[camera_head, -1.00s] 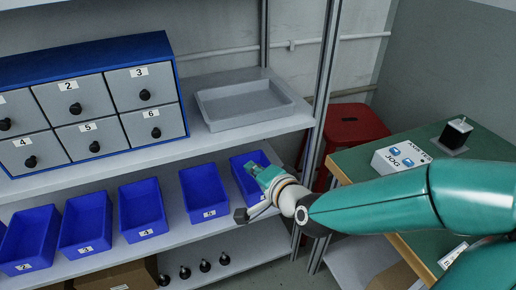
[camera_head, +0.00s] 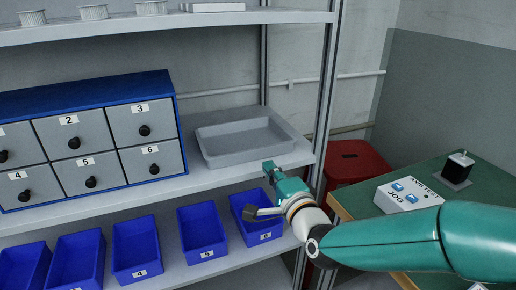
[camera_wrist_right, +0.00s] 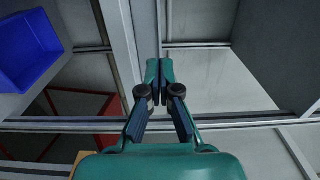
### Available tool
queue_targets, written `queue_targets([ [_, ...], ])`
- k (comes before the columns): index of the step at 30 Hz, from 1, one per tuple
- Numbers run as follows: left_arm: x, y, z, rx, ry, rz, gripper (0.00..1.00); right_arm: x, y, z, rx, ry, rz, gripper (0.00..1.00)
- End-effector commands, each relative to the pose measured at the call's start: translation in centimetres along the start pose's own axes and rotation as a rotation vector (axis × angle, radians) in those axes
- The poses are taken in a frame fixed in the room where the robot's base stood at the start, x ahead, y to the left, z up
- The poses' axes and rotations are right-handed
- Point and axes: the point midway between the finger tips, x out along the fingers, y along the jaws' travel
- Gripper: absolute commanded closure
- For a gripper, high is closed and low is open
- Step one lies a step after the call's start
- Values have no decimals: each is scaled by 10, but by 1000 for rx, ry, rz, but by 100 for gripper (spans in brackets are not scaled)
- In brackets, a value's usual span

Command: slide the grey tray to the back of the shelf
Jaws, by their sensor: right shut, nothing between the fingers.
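The grey tray (camera_head: 250,155) is a shallow, open, empty box on the middle shelf (camera_head: 215,181), to the right of the drawer cabinet. Shelf surface shows in front of it. My right gripper (camera_head: 268,168) is in front of the shelf's front edge, just below the tray's front wall in the head view. It appears apart from the tray. Its fingers are shut with nothing between them, as the right wrist view (camera_wrist_right: 157,68) also shows. The tray cannot be clearly made out in the wrist view. My left gripper is not in view.
The blue-framed drawer cabinet (camera_head: 165,79) stands left of the tray. Blue bins (camera_head: 203,230) line the lower shelf. A metal upright (camera_head: 325,100) stands right of the tray. A red stool (camera_head: 356,163) and a green table (camera_head: 460,200) with a JOG box (camera_head: 409,194) are farther right.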

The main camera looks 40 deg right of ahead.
Motion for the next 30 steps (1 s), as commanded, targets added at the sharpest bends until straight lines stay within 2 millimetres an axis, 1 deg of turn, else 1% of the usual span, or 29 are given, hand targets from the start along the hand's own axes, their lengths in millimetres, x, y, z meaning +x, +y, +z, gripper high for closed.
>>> queue_targets([
  [1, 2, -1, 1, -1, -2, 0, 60, 12, 3, 1, 0, -1, 3, 100],
  [6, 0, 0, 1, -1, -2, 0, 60, 44, 3, 1, -1, -2, 3, 100],
  [9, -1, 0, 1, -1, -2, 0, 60, 57, 3, 1, -1, -3, 3, 100],
  [12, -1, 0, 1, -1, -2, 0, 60, 66, 2, 1, 0, -3, 2, 100],
  [17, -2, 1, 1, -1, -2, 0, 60, 72, 2, 1, 0, -3, 1, 100],
  [26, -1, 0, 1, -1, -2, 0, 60, 72, 2, 2, 0, -3, 1, 100],
  [30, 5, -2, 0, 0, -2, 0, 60, 76, 5, -6, 0, 10, 1, 100],
])
